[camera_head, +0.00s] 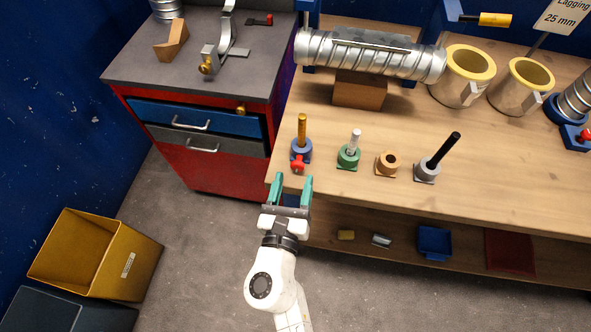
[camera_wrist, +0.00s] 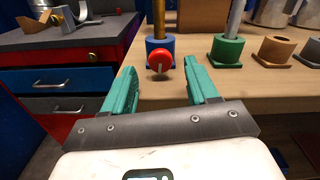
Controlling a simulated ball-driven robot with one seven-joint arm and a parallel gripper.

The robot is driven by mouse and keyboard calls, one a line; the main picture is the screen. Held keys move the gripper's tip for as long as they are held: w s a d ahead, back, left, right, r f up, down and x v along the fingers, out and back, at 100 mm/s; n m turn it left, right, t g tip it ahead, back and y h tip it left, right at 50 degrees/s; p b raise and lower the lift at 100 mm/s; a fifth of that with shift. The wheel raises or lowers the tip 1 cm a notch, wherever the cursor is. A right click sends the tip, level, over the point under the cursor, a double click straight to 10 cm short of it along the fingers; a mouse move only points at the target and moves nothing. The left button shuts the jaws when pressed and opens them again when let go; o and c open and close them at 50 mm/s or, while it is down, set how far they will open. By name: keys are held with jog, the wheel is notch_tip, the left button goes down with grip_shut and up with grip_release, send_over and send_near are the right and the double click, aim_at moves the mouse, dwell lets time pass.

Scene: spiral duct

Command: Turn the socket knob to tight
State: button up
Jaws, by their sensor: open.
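The socket knob looks to be the red knob (camera_head: 298,164) on the front of a blue socket (camera_head: 301,149) at the left end of the wooden bench. An upright brass-coloured rod (camera_head: 302,128) stands in this socket. In the wrist view the red knob (camera_wrist: 160,60) is round and sits beyond my fingertips, between them in the picture. My gripper (camera_head: 291,182) is open and empty, its two teal fingers pointing at the knob from the bench's front edge. In the wrist view my gripper (camera_wrist: 164,80) shows a clear gap to the knob.
Right of it stand a green socket with a grey rod (camera_head: 349,156), an empty wooden socket (camera_head: 387,163) and a grey socket with a tilted black rod (camera_head: 427,168). A spiral duct (camera_head: 370,57) lies behind. A red cabinet (camera_head: 228,171) stands left, with open floor before it.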

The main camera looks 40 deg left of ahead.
aim_at(297, 169)
jog(key=shift+x, duration=1.55)
jog(key=c, duration=1.1)
